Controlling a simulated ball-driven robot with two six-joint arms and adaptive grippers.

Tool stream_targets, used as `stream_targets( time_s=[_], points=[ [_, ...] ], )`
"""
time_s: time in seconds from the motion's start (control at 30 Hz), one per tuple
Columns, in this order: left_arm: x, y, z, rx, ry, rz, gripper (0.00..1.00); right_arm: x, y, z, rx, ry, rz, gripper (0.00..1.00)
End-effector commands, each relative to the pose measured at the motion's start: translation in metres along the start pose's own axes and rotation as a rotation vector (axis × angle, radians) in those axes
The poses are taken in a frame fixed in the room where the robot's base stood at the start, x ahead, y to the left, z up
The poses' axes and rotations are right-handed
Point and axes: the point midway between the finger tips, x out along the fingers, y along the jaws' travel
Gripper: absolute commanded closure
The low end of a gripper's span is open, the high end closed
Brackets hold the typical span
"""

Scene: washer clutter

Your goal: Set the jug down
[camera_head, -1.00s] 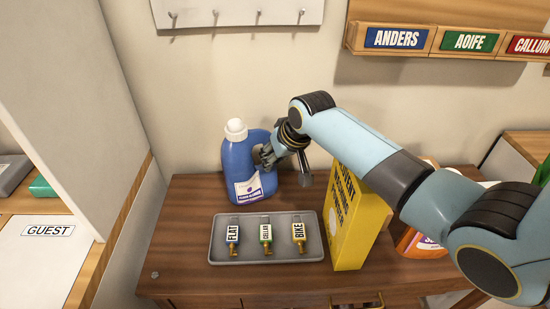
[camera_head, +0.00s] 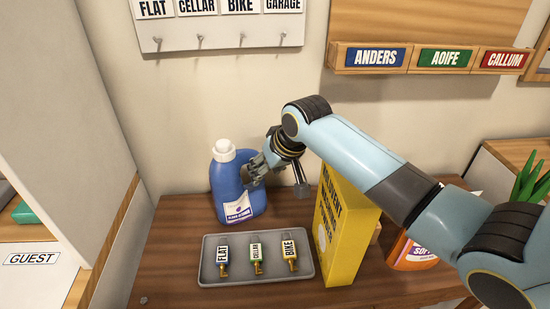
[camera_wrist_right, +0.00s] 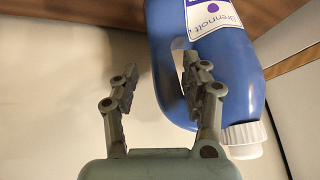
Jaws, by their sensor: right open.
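The blue jug (camera_head: 232,190) with a white cap and a white label stands upright on the brown wooden cabinet top (camera_head: 170,245), near the wall, in the head view. My right gripper (camera_head: 250,176) is at the jug's handle side. In the right wrist view the jug (camera_wrist_right: 225,75) shows with its cap at lower right. There my right gripper (camera_wrist_right: 158,78) is open, one finger over the handle opening and the other outside, with the handle between them. Whether a finger touches the handle I cannot tell. My left gripper is not in view.
A grey tray (camera_head: 208,278) with three tagged keys lies in front of the jug. A yellow box (camera_head: 340,230) stands to the right under my right arm, with an orange container (camera_head: 410,252) beyond. A hook rack (camera_head: 220,42) hangs on the wall above.

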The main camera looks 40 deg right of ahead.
Motion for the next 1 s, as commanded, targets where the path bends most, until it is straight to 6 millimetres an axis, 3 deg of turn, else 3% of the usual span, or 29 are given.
stream_targets(
  time_s=[0.2, 0.4, 1.0],
  points=[
    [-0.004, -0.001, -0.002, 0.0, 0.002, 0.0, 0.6, -0.05, 0.001, 0.0, -0.003, 0.002, 0.002, 0.54],
    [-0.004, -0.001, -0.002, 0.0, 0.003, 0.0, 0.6, -0.074, 0.001, 0.0, -0.001, 0.0, 0.002, 0.54],
    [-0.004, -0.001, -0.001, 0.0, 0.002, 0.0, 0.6, -0.079, 0.0, 0.0, -0.001, 0.0, 0.001, 0.54]
  ],
)
